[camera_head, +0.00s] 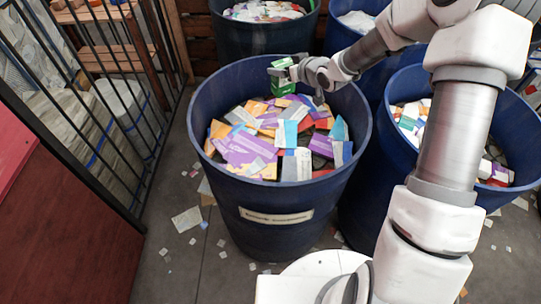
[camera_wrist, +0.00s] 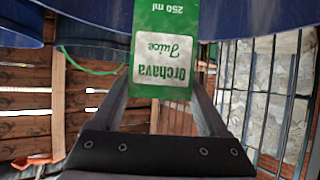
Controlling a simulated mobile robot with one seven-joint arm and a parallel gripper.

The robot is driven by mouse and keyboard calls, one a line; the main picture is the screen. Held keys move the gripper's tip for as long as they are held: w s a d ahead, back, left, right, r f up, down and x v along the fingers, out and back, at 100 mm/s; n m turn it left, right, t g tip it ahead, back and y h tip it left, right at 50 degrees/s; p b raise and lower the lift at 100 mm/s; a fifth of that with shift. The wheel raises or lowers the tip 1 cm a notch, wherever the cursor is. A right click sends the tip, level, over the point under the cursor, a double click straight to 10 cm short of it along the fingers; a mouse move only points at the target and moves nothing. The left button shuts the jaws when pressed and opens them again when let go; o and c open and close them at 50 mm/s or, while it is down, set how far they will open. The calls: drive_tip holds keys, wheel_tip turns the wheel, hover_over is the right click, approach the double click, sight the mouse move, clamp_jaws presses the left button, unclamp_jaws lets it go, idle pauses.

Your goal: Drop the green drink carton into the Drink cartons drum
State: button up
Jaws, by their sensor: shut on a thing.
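My gripper (camera_head: 287,72) is shut on the green drink carton (camera_head: 279,82), near the far rim of the front blue drum (camera_head: 245,203). In the wrist view the carton (camera_wrist: 165,48) sits between the two fingers (camera_wrist: 165,100), showing a green face with a white label reading "Orchava Juice" and "250 ml". In the head view the carton appears above the drum's opening. The drum is filled with colourful cartons (camera_head: 247,146), and its front label (camera_head: 276,216) is too blurred to read surely.
Another blue drum with mixed packs (camera_head: 494,185) stands at the right, partly behind my arm. A dark drum (camera_head: 262,38) with light contents stands behind. A barred fence (camera_head: 97,105) and a red panel (camera_head: 60,230) are at the left. Scraps litter the floor.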

wheel_tip(320, 180, down, 3)
drive_tip(key=shift+f+b, duration=0.15)
drive_tip(key=shift+b, duration=0.75)
drive_tip(key=o, duration=1.2)
drive_tip(key=p+v, duration=0.2)
drive_tip(key=v, duration=1.5)
drive_tip(key=shift+s+d, duration=0.1)
drive_tip(key=shift+d, duration=0.05)
